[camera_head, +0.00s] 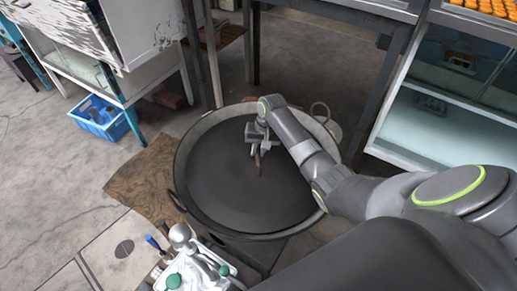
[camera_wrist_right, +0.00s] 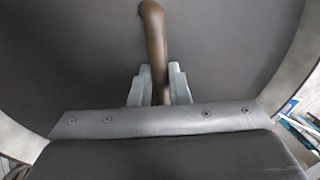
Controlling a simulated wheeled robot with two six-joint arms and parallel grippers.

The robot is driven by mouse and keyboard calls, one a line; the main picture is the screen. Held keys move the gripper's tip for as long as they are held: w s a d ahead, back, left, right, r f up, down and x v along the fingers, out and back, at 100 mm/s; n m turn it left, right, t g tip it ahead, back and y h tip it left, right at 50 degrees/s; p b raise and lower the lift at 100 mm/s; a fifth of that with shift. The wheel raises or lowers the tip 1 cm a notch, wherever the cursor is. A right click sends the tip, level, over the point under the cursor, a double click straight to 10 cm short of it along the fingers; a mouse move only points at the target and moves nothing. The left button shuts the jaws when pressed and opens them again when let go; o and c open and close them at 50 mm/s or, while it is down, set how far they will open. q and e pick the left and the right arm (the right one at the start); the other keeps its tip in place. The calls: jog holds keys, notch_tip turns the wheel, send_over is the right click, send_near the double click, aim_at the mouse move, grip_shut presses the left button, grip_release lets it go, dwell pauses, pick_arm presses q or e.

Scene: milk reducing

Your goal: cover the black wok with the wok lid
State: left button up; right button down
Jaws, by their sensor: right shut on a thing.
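The black wok (camera_head: 182,160) stands on the floor in the middle of the head view. Its rim and a loop handle at its left show. The wok lid (camera_head: 235,185) is a wide dark disc lying within the wok's rim, with a brown curved handle (camera_head: 258,163) standing on it. I cannot tell if the lid rests evenly all round. My right gripper (camera_head: 257,148) reaches over the lid and is shut on its handle. In the right wrist view, both fingers (camera_wrist_right: 158,88) press on the brown handle, with the dark lid (camera_wrist_right: 85,60) behind. My left gripper is not in view.
A brown mat (camera_head: 145,180) lies left of the wok. A blue crate (camera_head: 100,118) sits under a worn cabinet. Table legs stand behind the wok. A glass display case (camera_head: 440,120) is at right. Silver and green-topped items (camera_head: 185,265) stand in front.

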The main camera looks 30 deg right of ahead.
jog(key=shift+w+f, duration=0.1)
jog(key=shift+f, duration=0.05)
jog(key=c, duration=1.3)
grip_release()
jog(key=shift+f, duration=0.1)
jog(key=s+d+r+p, duration=0.1)
jog(key=d+r, duration=0.2)
jog(key=r, duration=1.4)
jog(key=shift+s, duration=0.3)
